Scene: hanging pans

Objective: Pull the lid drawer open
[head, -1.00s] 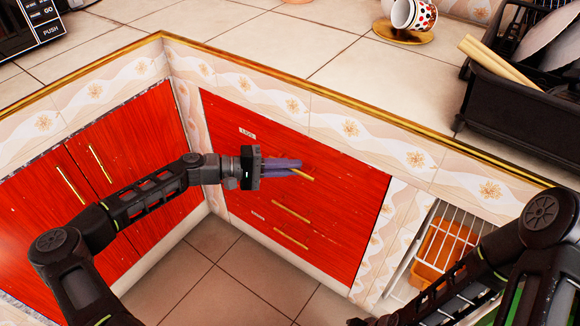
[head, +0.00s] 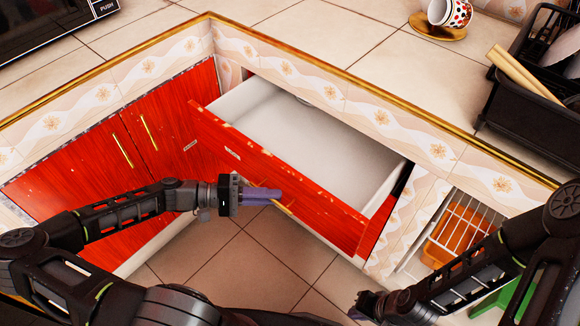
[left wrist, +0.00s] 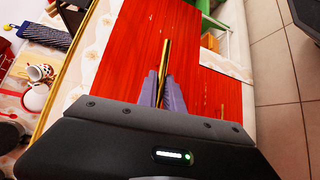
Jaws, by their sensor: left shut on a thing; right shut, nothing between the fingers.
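The lid drawer (head: 300,180) is the top red drawer under the counter, with a small white label on its front. It stands pulled well out in the head view, and its pale interior (head: 300,130) shows mostly bare, with something grey at the back left. My left gripper (head: 280,197) is at the drawer's front, shut on its gold handle (head: 287,208). In the left wrist view the handle (left wrist: 165,60) lies between the purple fingers. My right gripper (head: 362,306) is low at the bottom of the head view, shut and empty, away from the drawer.
Red cupboard doors (head: 135,140) with gold handles stand left of the drawer. An orange container (head: 450,243) sits in a white wire rack at the right. A black dish rack (head: 520,100) and a cup (head: 450,13) stand on the counter. Tiled floor lies below.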

